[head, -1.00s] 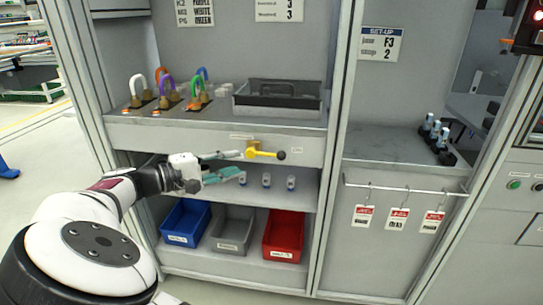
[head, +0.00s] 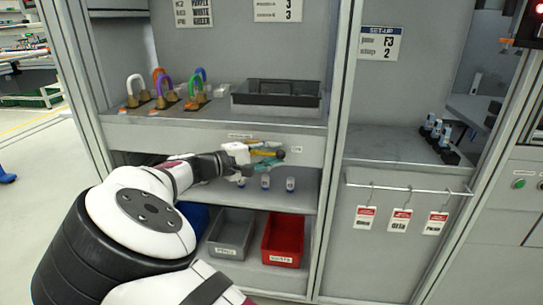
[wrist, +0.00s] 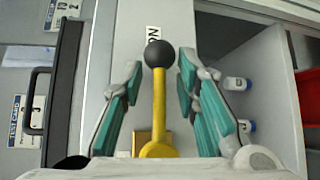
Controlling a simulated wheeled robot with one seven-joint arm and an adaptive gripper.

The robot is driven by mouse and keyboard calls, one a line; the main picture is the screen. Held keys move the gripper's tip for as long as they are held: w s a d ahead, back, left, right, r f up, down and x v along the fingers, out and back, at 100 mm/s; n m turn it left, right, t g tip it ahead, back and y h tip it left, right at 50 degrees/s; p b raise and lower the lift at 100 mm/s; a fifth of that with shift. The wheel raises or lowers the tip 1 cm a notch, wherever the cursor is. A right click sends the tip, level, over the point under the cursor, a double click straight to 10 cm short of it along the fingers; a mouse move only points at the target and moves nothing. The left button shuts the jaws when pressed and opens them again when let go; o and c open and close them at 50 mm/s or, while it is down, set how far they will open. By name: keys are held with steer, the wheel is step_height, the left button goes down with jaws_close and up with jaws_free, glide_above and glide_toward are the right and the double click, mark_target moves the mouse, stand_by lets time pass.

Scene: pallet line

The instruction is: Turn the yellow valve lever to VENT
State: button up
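The yellow valve lever (wrist: 159,100) with a black ball knob (wrist: 158,54) lies between my gripper's two teal fingers in the wrist view. My gripper (wrist: 160,70) is open, with a visible gap on both sides of the lever. In the head view the lever (head: 267,153) points right, about level, on the panel under the upper shelf, and my gripper (head: 262,156) partly covers it. A small white label (head: 297,149) sits just right of the knob; its text is partly hidden in the wrist view. Another label (head: 240,136) above the valve is too small to read.
Above are several coloured padlocks (head: 170,92) and a dark tray (head: 276,97). Small bottles (head: 290,184) stand on the shelf below. Grey (head: 231,232) and red (head: 283,240) bins sit lower; my arm mostly hides a blue one. Tags (head: 400,218) hang from a rail at right.

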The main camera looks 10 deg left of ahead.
jaws_close()
steer(key=shift+f, duration=0.1)
stand_by(0.4)
steer(key=a+f+m+g+y+b, duration=0.2)
steer(key=a+f+m+y+b, duration=0.4)
steer(key=y, duration=0.7)
steer(key=shift+m+y+b, duration=0.4)
steer(key=shift+m+b, duration=0.7)
steer(key=shift+b, duration=0.25)
steer(key=shift+a, duration=0.15)
